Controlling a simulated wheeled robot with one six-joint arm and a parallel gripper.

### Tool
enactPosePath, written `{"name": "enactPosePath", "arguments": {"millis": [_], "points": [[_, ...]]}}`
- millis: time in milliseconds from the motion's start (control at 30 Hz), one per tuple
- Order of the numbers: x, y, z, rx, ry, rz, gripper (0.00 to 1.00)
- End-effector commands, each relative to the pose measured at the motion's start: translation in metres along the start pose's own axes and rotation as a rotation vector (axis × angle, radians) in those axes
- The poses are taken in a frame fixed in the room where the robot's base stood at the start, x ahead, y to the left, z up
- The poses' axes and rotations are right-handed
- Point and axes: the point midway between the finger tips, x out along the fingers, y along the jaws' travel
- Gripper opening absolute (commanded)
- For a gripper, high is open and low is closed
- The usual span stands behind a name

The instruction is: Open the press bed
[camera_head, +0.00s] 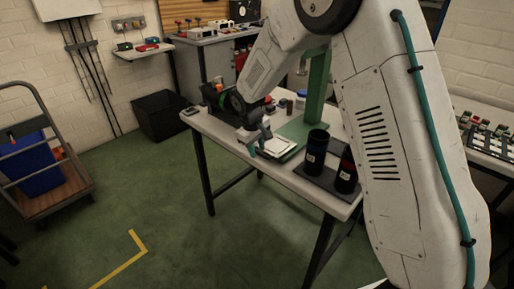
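A green press stands on the white table, with an upright column (316,92) and a flat green base (298,129). A pale flat plate with a dark edge (280,147), which looks like the press bed, lies at the front of the base. My arm hides the upper part of the press.
Two dark cylinders, one left (316,150) and one right (346,172), stand on a dark tray (322,182) at the table's front right. Small items sit behind the plate. A black bin (162,115) and a trolley with a blue crate (30,165) stand left. The green floor in front is clear.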

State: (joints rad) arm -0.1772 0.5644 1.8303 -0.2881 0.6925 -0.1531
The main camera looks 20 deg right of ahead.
Motion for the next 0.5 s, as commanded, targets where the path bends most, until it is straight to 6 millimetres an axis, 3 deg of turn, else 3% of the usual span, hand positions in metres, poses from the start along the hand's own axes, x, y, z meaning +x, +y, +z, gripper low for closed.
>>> {"name": "enactPosePath", "arguments": {"millis": [233, 500], "points": [[-0.009, 0.000, 0.000, 0.000, 0.000, 0.001, 0.32], [-0.054, 0.000, -0.001, -0.001, 0.003, 0.001, 0.32]]}}
